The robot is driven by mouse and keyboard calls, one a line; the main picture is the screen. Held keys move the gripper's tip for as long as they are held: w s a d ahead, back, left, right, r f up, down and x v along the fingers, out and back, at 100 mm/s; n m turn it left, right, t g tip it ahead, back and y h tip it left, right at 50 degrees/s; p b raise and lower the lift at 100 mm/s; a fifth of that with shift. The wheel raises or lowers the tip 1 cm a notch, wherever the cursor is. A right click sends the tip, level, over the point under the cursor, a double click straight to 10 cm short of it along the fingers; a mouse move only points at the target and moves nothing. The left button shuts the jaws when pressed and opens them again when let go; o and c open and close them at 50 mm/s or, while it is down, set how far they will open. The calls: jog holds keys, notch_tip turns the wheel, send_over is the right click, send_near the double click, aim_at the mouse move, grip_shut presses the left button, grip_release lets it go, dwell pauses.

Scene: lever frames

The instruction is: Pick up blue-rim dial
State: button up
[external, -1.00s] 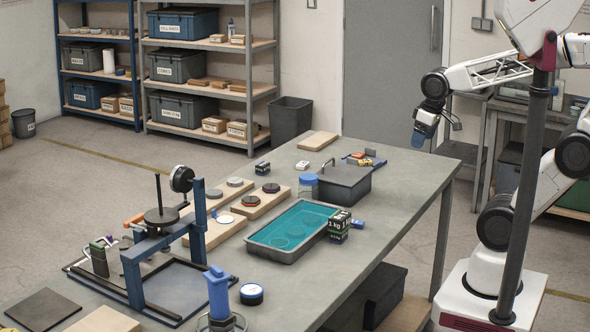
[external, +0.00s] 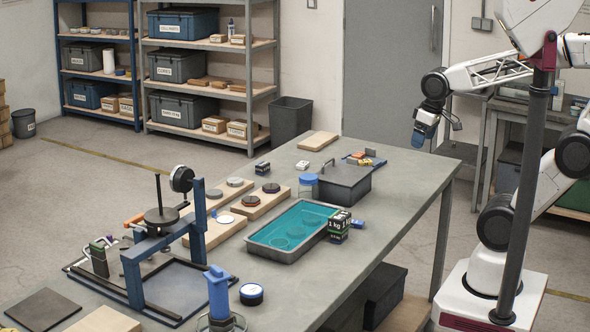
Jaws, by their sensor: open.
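A small white disc with a blue edge (external: 225,219) lies on a wooden board on the left half of the table, which fits the blue-rim dial. A thicker round blue piece with a dark and white top (external: 251,294) lies on the bare table near the front; from here I cannot tell for sure which is the dial. My gripper (external: 418,141) is open and empty. It hangs in the air by the table's far right end, well away from both round pieces.
A grey tray with teal liquid (external: 256,238), a dark lidded box (external: 345,187) and a black-and-green box (external: 339,227) stand mid-table. A blue lever frame (external: 133,280) rises at the front left. The table's right end is clear.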

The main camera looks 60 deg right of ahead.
jog(key=w+a+f+m+g+y, duration=0.1)
jog(key=w+a+f+m+y, duration=0.3)
jog(key=a, duration=0.7)
jog(key=w+a+f+m+g+y, duration=0.1)
jog(key=w+a+y, duration=0.2)
jog(key=w+a, duration=0.55)
jog(key=w+a+f+m+g+y, duration=0.1)
jog(key=w+a+f+m+y, duration=0.15)
jog(key=a, duration=1.15)
jog(key=m+t+y, duration=0.1)
jog(key=m+y, duration=0.3)
jog(key=m, duration=0.7)
send_near(253, 288)
jog(key=shift+x, duration=1.15)
jog(key=shift+s+a+f+t, duration=0.1)
jog(key=shift+a+f+t, duration=0.1)
jog(key=shift+a+t, duration=0.1)
jog(key=shift+x, duration=1.2)
